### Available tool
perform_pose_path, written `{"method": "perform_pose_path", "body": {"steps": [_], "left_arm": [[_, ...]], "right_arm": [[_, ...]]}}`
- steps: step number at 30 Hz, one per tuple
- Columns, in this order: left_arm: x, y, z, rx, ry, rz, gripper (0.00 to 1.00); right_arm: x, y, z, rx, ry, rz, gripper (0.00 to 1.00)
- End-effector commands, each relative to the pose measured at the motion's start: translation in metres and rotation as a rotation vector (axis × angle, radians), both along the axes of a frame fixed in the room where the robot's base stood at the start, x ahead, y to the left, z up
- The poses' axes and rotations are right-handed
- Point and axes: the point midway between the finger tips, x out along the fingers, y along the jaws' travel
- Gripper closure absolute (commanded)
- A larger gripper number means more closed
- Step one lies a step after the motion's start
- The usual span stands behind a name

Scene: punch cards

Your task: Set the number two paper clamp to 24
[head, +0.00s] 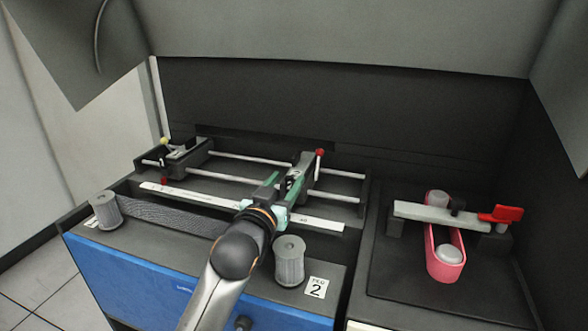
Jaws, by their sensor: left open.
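The number two paper clamp (304,163) is a dark block across the metal rails at the right of the punch unit. It has a red-tipped lever (319,153) standing up and a small label marked 2. My left gripper (281,185) is open, with its green fingers reaching over the front part of this clamp. I cannot tell whether they touch it. A white scale strip (200,198) runs below the rails; its numbers are too small to read, and the gripper covers part of it. My right gripper is not in view.
Another clamp with a yellow-tipped lever (164,142) sits at the left end of the rails. Grey ribbed knobs stand at front left (105,211) and front right (288,262).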

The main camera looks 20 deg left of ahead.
Motion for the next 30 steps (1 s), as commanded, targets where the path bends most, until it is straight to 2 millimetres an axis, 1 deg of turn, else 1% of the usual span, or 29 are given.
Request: {"method": "perform_pose_path", "body": {"steps": [1,3,6,10,15,23,24,26,30], "left_arm": [[0.009,0.0,0.001,0.0,0.001,0.0,0.47],[0.021,-0.001,0.001,0.0,0.0,0.0,0.47],[0.034,-0.001,0.001,-0.001,0.0,0.0,0.47],[0.047,-0.002,0.0,0.0,0.0,-0.001,0.47],[0.055,-0.002,0.0,0.0,0.001,-0.001,0.47],[0.056,-0.002,0.0,0.0,0.0,-0.001,0.47],[0.056,-0.002,0.0,0.0,0.0,-0.001,0.49],[0.056,-0.002,0.0,-0.001,0.0,-0.001,0.55],[0.056,-0.002,0.0,-0.001,0.0,-0.001,0.71]], "right_arm": [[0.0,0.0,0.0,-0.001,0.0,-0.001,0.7],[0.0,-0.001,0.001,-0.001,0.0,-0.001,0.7],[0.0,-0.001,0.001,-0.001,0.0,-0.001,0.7],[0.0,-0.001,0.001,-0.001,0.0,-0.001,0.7],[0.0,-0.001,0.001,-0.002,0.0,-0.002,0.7],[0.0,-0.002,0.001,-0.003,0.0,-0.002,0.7],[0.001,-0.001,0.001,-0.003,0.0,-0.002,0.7],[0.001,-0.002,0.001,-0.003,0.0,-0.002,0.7],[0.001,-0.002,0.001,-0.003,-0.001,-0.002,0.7]]}}
